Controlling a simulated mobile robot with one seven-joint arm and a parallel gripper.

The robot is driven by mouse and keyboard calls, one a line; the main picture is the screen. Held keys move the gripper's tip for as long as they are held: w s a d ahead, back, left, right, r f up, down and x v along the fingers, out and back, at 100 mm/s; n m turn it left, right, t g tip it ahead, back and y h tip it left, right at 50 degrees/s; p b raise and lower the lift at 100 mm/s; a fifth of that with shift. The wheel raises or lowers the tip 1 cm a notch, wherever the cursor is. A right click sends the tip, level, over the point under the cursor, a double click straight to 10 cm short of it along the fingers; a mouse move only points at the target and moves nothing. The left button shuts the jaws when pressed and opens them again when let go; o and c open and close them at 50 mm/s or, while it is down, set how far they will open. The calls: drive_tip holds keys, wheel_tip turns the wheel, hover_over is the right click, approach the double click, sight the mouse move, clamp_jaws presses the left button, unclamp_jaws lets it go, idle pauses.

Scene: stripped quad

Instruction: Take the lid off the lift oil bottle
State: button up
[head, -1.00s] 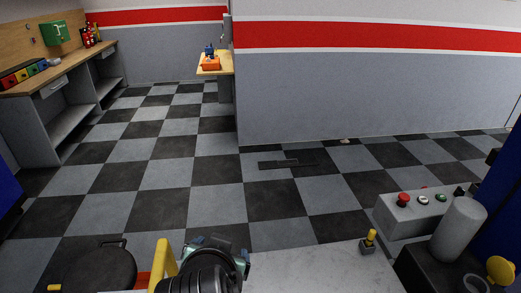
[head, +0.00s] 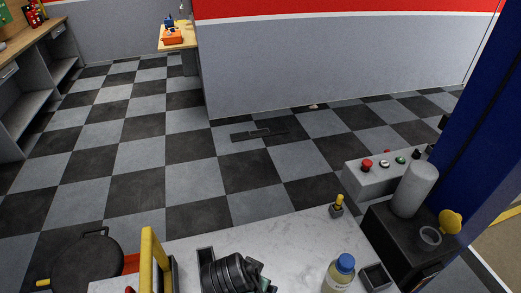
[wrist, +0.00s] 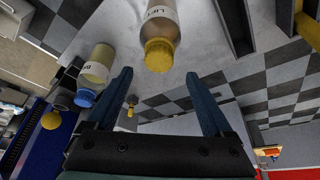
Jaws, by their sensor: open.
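The lift oil bottle (wrist: 163,22) shows in the wrist view, with a label reading "LI..." and a yellow lid (wrist: 159,55). My gripper (wrist: 158,78) is open and empty. Its two dark blue fingers point toward the yellow lid, which lies just beyond and between the fingertips; I see no contact. In the head view my arm covers the bottom middle, and neither the lift oil bottle nor the fingers can be made out there.
A second bottle with a blue cap (head: 345,264) stands on the pale worktop (head: 290,240); it also shows left of my gripper in the wrist view (wrist: 97,68). Nearby are a small yellow-topped fitting (head: 337,207), a button box (head: 372,180) and a grey cylinder (head: 414,188).

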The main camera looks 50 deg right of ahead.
drive_tip(key=shift+s+a+p+x, duration=0.1)
drive_tip(key=shift+p+x, duration=0.25)
drive_tip(key=shift+x, duration=0.75)
drive_tip(key=shift+s+a+p+x, duration=0.1)
drive_tip(key=shift+p+x, duration=0.2)
drive_tip(key=shift+x, duration=0.75)
clamp_jaws()
